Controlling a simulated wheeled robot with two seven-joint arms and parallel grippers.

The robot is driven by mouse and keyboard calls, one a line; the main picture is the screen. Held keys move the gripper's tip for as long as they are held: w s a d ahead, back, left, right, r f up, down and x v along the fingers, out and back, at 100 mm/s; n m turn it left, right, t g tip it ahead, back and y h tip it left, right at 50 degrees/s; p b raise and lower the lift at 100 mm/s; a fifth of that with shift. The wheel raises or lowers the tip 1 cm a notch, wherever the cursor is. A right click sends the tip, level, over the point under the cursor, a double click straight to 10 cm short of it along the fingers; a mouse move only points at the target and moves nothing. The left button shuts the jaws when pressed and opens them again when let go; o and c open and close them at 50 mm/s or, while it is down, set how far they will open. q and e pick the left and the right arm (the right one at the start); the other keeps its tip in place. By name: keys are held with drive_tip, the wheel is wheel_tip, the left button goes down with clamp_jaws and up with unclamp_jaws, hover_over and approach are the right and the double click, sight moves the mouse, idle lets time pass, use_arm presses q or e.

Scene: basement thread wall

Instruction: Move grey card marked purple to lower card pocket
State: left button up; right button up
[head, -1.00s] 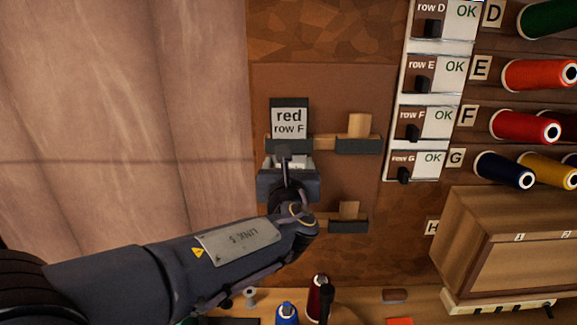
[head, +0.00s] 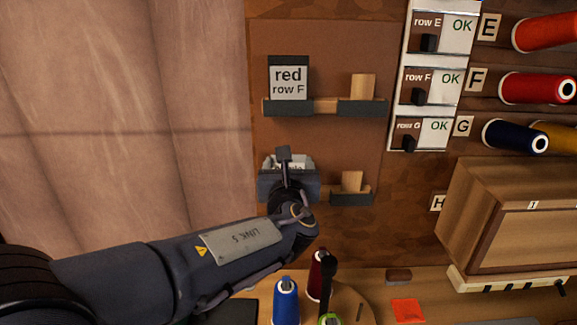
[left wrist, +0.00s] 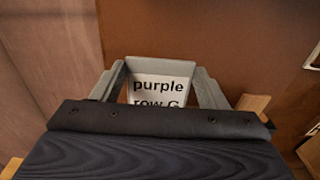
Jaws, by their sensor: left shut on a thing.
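In the left wrist view a pale card (left wrist: 160,88) reading "purple row G" sits upright between the fingers of my left gripper (left wrist: 160,70). In the head view my left gripper (head: 288,165) is shut on this card, mostly hidden behind the gripper; only a pale strip shows. The gripper is at the lower card pocket's level, left of its visible dark right end (head: 351,199). The pocket's left part is hidden, so I cannot tell whether the card touches it. My right gripper is not in view.
The upper card pocket (head: 315,107) holds a "red row F" card (head: 289,80) and a wooden piece (head: 363,87). Another wooden piece (head: 352,181) stands in the lower pocket's right end. Thread spools and a wooden cabinet (head: 515,225) are on the right. A blue spool (head: 285,302) stands below.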

use_arm(q)
drive_tip(key=shift+w+f, duration=0.1)
drive_tip(key=shift+w, duration=0.05)
idle(0.5)
drive_tip(key=shift+f+b, duration=0.15)
drive_tip(key=shift+b, duration=0.15)
drive_tip(key=shift+f, duration=0.15)
drive_tip(key=o, duration=0.8)
